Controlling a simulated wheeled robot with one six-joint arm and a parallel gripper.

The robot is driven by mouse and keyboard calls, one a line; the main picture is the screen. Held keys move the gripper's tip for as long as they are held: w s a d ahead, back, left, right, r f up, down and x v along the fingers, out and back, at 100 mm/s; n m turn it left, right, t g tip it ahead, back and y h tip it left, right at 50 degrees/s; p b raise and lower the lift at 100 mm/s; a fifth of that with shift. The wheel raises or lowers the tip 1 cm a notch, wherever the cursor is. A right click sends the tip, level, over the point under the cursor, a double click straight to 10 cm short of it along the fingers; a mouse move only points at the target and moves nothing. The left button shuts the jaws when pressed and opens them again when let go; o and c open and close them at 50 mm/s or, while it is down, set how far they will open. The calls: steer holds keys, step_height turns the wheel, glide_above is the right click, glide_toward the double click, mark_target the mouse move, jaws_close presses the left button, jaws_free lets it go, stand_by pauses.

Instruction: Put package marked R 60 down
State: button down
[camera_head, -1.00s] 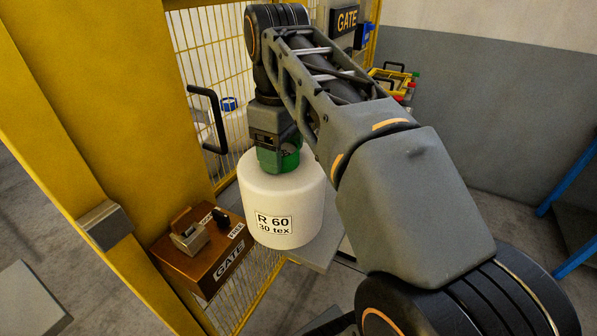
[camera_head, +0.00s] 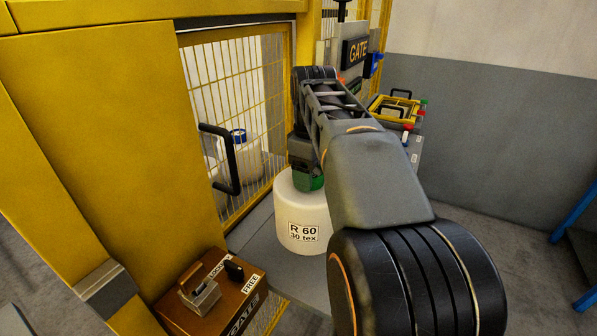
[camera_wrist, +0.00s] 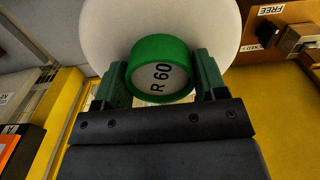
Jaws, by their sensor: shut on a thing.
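The package marked R 60 (camera_head: 303,222) is a white bobbin with a label reading "R 60 30 tex". My gripper (camera_head: 308,180) is above it, shut on its green top core. In the wrist view the green core (camera_wrist: 160,48), with "R 60" on its end, sits between my two gripper fingers (camera_wrist: 162,80). The white body (camera_wrist: 105,30) spreads behind it. The bobbin is upright over a grey shelf (camera_head: 262,255) in front of the yellow mesh gate. Whether its base touches the shelf cannot be told.
The mesh gate (camera_head: 252,85) has a black handle (camera_head: 220,158), and another white bobbin (camera_head: 243,160) with a blue core shows behind it. A brown lock box (camera_head: 220,300) stands at the lower left. A yellow-edged tray (camera_head: 396,112) is at the back right.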

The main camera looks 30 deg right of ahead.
steer(key=shift+w+d+f, duration=0.3)
steer(key=shift+d+f, duration=0.35)
steer(key=shift+f, duration=0.75)
steer(key=shift+w+d+f, duration=0.3)
steer(key=shift+d+f, duration=0.35)
steer(key=shift+f, duration=0.7)
steer(key=shift+w+d+f, duration=0.3)
steer(key=shift+d+f, duration=0.35)
steer(key=shift+f, duration=0.85)
steer(key=shift+c, duration=0.8)
jaws_free()
steer(key=shift+f, duration=0.15)
step_height(320, 180, up, 12)
steer(key=shift+r+p, duration=0.15)
steer(key=shift+p, duration=0.45)
